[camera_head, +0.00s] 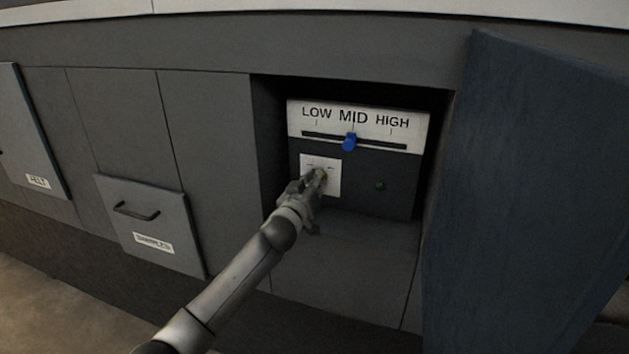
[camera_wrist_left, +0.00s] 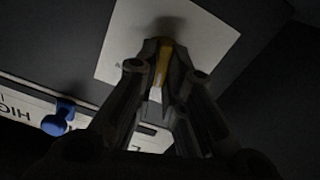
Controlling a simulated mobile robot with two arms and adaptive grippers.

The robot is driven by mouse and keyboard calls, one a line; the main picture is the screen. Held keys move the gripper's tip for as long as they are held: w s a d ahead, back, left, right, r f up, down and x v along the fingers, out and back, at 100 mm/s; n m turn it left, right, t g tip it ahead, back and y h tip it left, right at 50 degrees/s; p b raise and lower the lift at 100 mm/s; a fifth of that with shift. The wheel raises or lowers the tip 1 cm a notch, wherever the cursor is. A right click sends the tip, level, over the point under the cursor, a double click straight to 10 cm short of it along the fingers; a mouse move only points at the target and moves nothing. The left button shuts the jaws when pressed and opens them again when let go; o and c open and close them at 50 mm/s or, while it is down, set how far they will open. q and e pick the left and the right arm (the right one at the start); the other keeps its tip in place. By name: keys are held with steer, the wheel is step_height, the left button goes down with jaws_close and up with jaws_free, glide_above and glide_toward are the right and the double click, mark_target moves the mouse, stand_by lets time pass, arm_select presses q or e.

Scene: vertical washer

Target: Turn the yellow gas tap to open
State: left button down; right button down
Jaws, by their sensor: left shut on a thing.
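The yellow gas tap (camera_head: 323,173) sits on a white square plate (camera_head: 333,185) on the dark panel inside the open recess. My left gripper (camera_head: 318,178) reaches in from the lower left and covers most of the tap in the head view. In the left wrist view, the yellow tap handle (camera_wrist_left: 163,62) lies between the fingertips of my left gripper (camera_wrist_left: 163,75), which is shut on it. The print on the plate is mostly hidden or too small to read. My right gripper is in neither view.
Above the tap is a white LOW MID HIGH scale (camera_head: 360,118) with a blue slider (camera_head: 349,142) at MID. A large blue-grey door (camera_head: 525,190) stands open at the right. A handled drawer (camera_head: 150,225) is at the left.

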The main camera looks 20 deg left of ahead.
arm_select(q)
steer(key=m, duration=0.4)
steer(key=m+p, duration=0.1)
steer(key=m, duration=0.6)
steer(key=shift+d+f+m+p, duration=0.15)
steer(key=shift+d+m+p, duration=0.1)
steer(key=shift+m+p, duration=0.15)
stand_by(0.3)
steer(key=c, duration=1.5)
jaws_free()
steer(key=s, duration=1.2)
steer(key=shift+a, duration=0.2)
